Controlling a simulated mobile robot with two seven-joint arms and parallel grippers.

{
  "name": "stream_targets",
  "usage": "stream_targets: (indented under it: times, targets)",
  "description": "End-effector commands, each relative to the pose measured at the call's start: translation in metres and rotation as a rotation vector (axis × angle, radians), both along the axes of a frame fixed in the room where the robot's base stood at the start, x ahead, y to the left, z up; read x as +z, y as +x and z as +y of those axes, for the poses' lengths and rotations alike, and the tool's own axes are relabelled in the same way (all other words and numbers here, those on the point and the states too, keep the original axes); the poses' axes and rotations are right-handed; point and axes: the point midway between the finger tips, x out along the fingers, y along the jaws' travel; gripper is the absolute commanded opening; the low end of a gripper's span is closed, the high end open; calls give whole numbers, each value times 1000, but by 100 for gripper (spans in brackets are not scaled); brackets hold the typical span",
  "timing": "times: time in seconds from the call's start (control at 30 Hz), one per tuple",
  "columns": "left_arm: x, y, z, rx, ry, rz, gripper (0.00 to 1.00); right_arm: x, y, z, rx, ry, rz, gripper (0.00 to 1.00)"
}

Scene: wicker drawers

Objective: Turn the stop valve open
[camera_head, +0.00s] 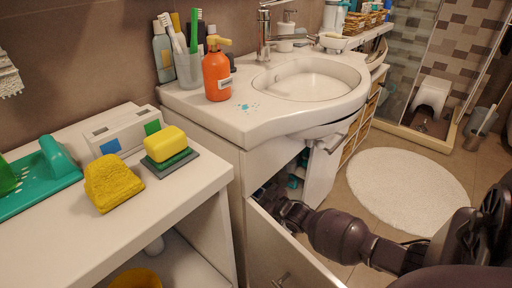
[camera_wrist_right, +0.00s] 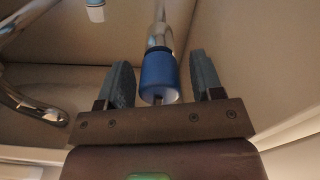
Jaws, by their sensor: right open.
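The stop valve shows in the right wrist view as a blue cylindrical handle (camera_wrist_right: 157,76) at the end of a chrome pipe. My right gripper (camera_wrist_right: 164,82) is open, with one finger on each side of the blue handle. In the head view, my right arm reaches from the lower right into the open cabinet under the sink, and the right gripper (camera_head: 278,200) is mostly in shadow there. The valve is hidden in that view. My left gripper is not in view.
The cabinet's open front panel (camera_head: 290,245) stands close below my right arm. Another chrome pipe (camera_wrist_right: 30,105) runs at the left of the wrist view. The sink counter (camera_head: 240,115) is above. A white side table (camera_head: 150,205) with sponges stands left. A round rug (camera_head: 405,185) covers open floor.

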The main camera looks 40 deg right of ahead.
Motion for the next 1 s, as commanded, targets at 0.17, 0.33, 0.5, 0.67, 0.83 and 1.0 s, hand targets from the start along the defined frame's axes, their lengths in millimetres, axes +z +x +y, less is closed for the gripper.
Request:
stream_targets:
  times: [0.17,0.33,0.5,0.67,0.83,1.0]
  targets:
    - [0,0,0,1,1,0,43,0,0,0,0,0,0,44]
    - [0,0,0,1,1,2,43,0,0,0,0,0,0,18]
    - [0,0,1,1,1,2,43,0,0,0,0,-3,0,11]
    - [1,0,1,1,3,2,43,0,0,0,0,-33,-3,11]
    - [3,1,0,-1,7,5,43,2,0,0,-1,-112,-10,11]
    - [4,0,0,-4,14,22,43,2,0,1,-2,-241,-20,11]
